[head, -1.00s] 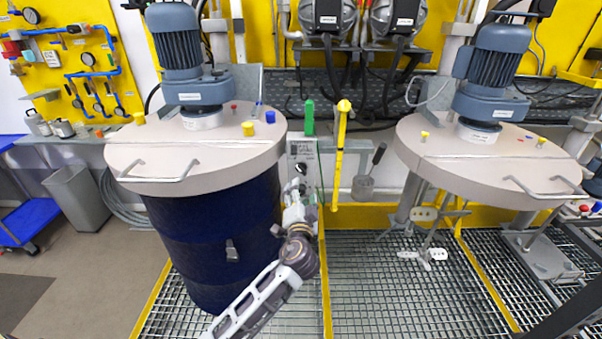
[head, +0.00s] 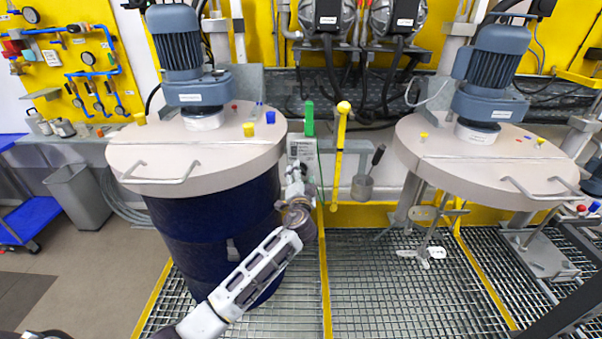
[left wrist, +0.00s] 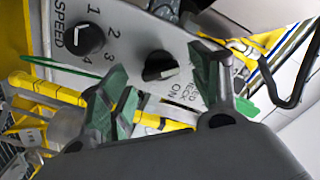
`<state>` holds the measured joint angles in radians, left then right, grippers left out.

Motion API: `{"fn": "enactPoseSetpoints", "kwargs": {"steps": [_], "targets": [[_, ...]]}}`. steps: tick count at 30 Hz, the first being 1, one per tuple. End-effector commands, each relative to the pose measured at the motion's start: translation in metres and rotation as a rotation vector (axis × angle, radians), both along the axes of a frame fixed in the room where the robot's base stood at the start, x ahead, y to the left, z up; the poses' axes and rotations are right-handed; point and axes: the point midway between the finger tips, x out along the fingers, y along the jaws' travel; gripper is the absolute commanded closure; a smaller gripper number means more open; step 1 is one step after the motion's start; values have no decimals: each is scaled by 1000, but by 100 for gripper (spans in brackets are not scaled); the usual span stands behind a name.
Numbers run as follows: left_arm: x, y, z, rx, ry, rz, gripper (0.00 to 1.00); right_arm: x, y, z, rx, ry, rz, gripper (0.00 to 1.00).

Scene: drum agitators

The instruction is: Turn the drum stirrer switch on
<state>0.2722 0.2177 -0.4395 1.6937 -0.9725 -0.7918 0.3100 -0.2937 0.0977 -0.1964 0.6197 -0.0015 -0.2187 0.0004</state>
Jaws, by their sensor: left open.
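The control box (head: 303,150) hangs between the two drum stations, beside the blue drum (head: 215,235). In the left wrist view its grey panel (left wrist: 125,30) shows close up and tilted. A black switch knob (left wrist: 160,67) has the label ON beside it; other lettering there is partly hidden. A second black knob (left wrist: 84,40) is marked SPEED with numbers. My left gripper (head: 299,172) is in front of the box in the head view. In the left wrist view its open fingers (left wrist: 163,70) appear on either side of the switch knob; contact cannot be told. My right gripper is not in view.
The drum lid (head: 200,155) carries a blue motor (head: 178,50). A yellow-handled lever (head: 340,150) and a green-topped post (head: 309,118) stand close to the box. A second lid with motor (head: 480,150) is at right, above open metal grating (head: 375,290).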

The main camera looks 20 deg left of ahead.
Motion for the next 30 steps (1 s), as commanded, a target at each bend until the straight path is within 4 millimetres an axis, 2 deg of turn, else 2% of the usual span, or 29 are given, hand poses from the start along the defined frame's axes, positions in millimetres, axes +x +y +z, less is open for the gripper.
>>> {"fn": "enactPoseSetpoints", "kwargs": {"steps": [9, 20, 30], "targets": [[17, 5, 0, 0, 1, -1, 38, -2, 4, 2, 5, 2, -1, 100], [19, 5, 0, -1, 0, -1, 39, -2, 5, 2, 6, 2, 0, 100], [19, 5, 0, -1, 0, -1, 82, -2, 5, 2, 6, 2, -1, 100]]}}
